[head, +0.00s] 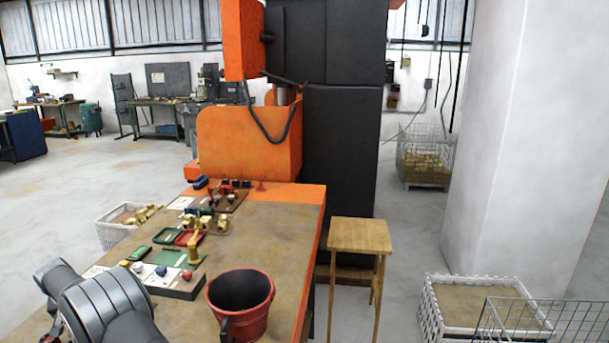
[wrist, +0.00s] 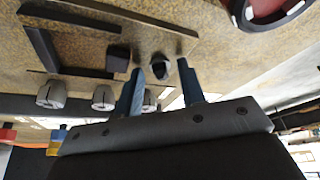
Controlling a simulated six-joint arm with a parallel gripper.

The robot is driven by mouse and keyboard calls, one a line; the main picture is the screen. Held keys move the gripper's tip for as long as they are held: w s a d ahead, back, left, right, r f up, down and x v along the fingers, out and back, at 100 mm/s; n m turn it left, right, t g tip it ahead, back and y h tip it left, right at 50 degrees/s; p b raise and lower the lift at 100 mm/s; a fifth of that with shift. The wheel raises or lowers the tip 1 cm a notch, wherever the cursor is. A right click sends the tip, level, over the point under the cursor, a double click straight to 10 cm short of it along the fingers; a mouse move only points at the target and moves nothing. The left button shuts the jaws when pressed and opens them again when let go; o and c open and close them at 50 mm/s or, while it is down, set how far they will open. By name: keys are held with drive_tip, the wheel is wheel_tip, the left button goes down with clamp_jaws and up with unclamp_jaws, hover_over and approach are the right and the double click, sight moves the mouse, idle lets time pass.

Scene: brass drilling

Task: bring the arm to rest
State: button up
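My arm (head: 105,310) shows at the lower left of the head view, over the near left part of the workbench (head: 262,232); its gripper end is out of that picture. In the wrist view my gripper (wrist: 161,68) has its two blue fingers standing apart, with nothing seen held between them. Dark and grey blurred shapes show behind the fingers; I cannot tell how far off they are.
A red bucket (head: 240,308) stands near the bench's front. Left of it are a box with coloured knobs (head: 172,281), a green mat (head: 178,257), small trays and brass pieces. The orange drilling machine (head: 250,145) rises behind. A wooden stool (head: 360,236) stands right.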

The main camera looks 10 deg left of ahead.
drive_tip(key=v, duration=1.8)
drive_tip(key=x, duration=1.7)
drive_tip(key=shift+w+f, duration=0.1)
drive_tip(key=shift+f, duration=0.25)
drive_tip(key=shift+w+f, duration=0.1)
drive_tip(key=shift+f, duration=0.05)
drive_tip(key=n, duration=0.2)
drive_tip(key=n+g+y, duration=0.1)
drive_tip(key=n, duration=0.2)
drive_tip(key=shift+w+d, duration=0.15)
drive_tip(key=shift+w, duration=0.05)
drive_tip(key=shift+w+n+g+y, duration=0.2)
drive_tip(key=shift+n+g, duration=0.45)
drive_tip(key=shift+n, duration=0.8)
drive_tip(key=shift+w+n+g+y, duration=0.1)
drive_tip(key=shift+n+g+y, duration=0.4)
drive_tip(key=shift+n, duration=0.95)
drive_tip(key=shift+v, duration=1.25)
drive_tip(key=shift+o, duration=0.2)
